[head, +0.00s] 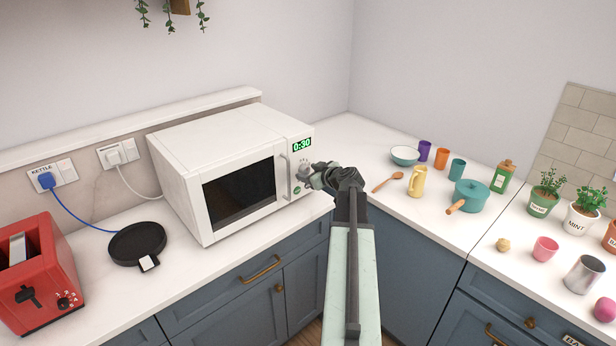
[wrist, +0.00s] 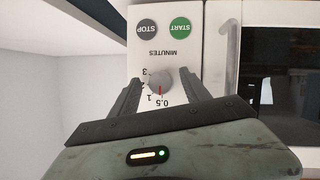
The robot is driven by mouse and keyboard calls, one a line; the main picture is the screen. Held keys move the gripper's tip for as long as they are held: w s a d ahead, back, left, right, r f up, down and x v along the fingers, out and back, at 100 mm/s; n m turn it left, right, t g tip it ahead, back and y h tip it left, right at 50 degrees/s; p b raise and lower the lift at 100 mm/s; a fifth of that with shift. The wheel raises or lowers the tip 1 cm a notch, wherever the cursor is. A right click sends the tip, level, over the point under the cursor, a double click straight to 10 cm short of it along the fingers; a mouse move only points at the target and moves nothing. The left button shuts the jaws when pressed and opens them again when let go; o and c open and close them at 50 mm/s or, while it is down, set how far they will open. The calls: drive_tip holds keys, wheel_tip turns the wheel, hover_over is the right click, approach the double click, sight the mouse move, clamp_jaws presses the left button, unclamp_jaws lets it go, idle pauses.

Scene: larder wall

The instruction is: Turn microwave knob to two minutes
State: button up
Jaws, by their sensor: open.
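The white microwave (head: 215,160) stands on the counter with its door shut, and its green display (head: 302,145) reads 0:30. Its grey knob (wrist: 160,82) shows in the wrist view, which is upside down to the panel. The knob's red pointer is at the 0.5 mark; marks 1 and 3 also show. My gripper (wrist: 160,78) is open, with one finger on each side of the knob. I cannot tell whether either finger touches it. In the head view my gripper (head: 314,176) is at the control panel and partly hides the knob area.
Green START (wrist: 180,27) and grey STOP (wrist: 147,28) buttons sit on the panel near the knob. The door handle (head: 286,176) is just left of the panel.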

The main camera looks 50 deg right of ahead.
drive_tip(key=shift+r, duration=0.1)
clamp_jaws()
drive_tip(key=shift+d+m+y+p, duration=0.15)
drive_tip(key=shift+m+y+p, duration=0.15)
drive_tip(key=shift+m+y, duration=0.65)
drive_tip(key=m+y, duration=0.2)
drive_tip(key=m, duration=0.1)
drive_tip(key=shift+d+b, duration=0.1)
drive_tip(key=shift+b, duration=0.3)
drive_tip(key=m+y+b, duration=0.1)
drive_tip(key=m+t+y+b, duration=0.1)
drive_tip(key=m, duration=0.1)
drive_tip(key=shift+f, duration=0.3)
drive_tip(key=shift+s+r+m+t+y+b, duration=0.1)
drive_tip(key=shift+m+t+y+b, duration=0.45)
drive_tip(key=shift+m+b, duration=0.6)
drive_tip(key=shift+r+m, duration=0.1)
drive_tip(key=shift+m, duration=0.3)
